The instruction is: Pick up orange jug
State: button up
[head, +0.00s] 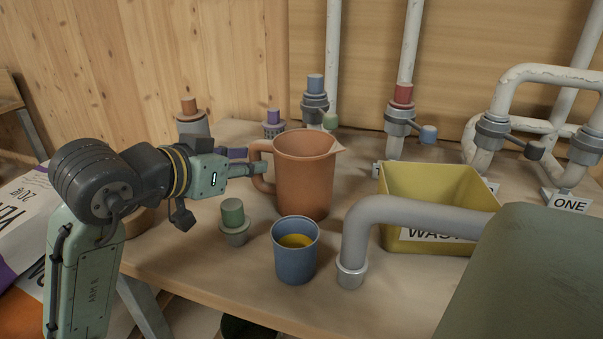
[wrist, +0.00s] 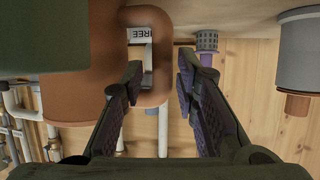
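The orange jug (head: 308,180) stands upright on the table, its spout to the right and its handle (head: 256,172) to the left. My gripper (head: 250,161) is at the handle, coming from the left. In the wrist view, the gripper (wrist: 159,66) is open, its two dark fingers apart. The outer bar of the jug's handle (wrist: 161,55) shows between the fingertips; I cannot tell if either finger touches it. The jug's body (wrist: 75,85) is at the left there, partly hidden.
A blue cup (head: 294,262) with yellow contents stands in front of the jug. A green-capped piece (head: 233,222) stands left of the cup. A grey pipe (head: 385,214) and a yellow bin (head: 432,185) are at the right. Capped fittings and white pipes line the back.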

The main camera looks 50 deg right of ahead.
aim_at(259, 186)
jog(key=x, duration=0.3)
jog(key=shift+w+d+f, duration=0.15)
jog(key=shift+d+f, duration=0.05)
jog(key=shift+d, duration=0.05)
jog(key=shift+c, duration=0.6)
grip_shut()
